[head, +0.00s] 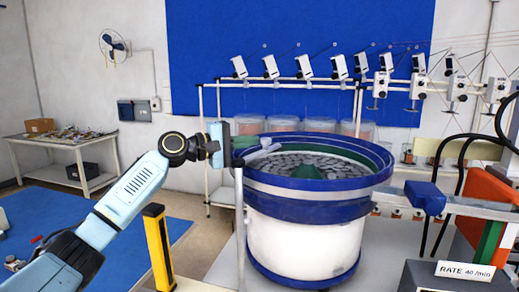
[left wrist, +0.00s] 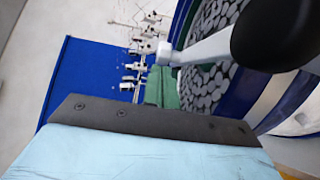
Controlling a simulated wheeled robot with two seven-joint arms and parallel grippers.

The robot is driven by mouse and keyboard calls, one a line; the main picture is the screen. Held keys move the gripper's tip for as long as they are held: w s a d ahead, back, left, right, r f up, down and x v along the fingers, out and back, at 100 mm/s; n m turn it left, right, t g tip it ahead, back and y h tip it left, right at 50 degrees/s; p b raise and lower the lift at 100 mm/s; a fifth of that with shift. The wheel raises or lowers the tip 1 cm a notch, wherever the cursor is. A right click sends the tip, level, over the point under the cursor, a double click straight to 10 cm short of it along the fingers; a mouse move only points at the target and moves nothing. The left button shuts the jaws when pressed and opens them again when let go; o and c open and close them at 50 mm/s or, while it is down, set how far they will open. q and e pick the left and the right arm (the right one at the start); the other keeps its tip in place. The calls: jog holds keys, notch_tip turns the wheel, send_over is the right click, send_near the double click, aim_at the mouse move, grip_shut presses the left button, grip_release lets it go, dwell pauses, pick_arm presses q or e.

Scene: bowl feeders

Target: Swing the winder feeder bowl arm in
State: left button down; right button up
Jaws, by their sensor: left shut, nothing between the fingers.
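The winder feeder bowl (head: 318,212) is a white drum with a blue rim, filled with grey discs around a green centre. Its bowl arm (head: 262,152) is a pale bar at the bowl's left rim, lying over the edge. In the left wrist view the bar (left wrist: 208,47) runs from a black knob (left wrist: 275,35) to a white end cap above the discs. My left gripper (head: 228,150) is at the bowl's left side, close to the bar's near end. It is shut and empty. I cannot tell if it touches the knob. My right gripper is not in view.
A grey post (head: 240,225) stands in front of the bowl's left side. A yellow post (head: 158,247) stands beside my left arm. A rack of white winder heads (head: 300,68) stands behind. A rate sign (head: 463,271) and orange machine part (head: 487,190) are at right.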

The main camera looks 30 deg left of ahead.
pick_arm(q)
jog(key=shift+w+d+p, duration=0.25)
jog(key=shift+d+p, duration=0.6)
jog(key=shift+d, duration=0.05)
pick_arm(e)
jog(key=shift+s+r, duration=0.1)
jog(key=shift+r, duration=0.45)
pick_arm(q)
jog(key=a+b, duration=0.1)
jog(key=a, duration=0.3)
jog(key=shift+s+a+f, duration=0.1)
jog(key=shift+a, duration=0.1)
jog(key=w+a+b+v, duration=0.1)
jog(key=b+v, duration=0.2)
jog(key=v, duration=0.6)
jog(key=shift+s+a+b, duration=0.3)
jog(key=shift+s+a, duration=0.05)
jog(key=shift+a, duration=0.05)
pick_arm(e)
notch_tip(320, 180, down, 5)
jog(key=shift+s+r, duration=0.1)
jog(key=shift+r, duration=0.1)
